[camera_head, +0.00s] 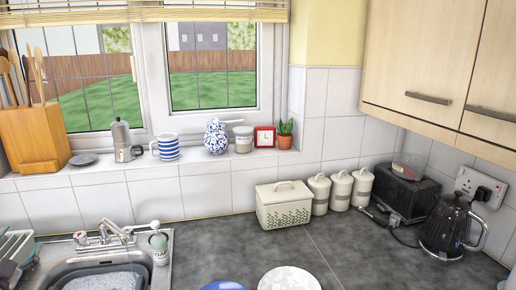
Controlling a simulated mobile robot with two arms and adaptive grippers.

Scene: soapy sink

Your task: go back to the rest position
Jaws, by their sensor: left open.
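My right gripper is not in view.
A soap bottle (158,243) stands by the tap (108,234). Plates (289,279) lie at the front edge of view. A bread bin (284,206), canisters (341,190), a toaster (405,192) and a kettle (446,226) line the wall. The middle worktop is clear.

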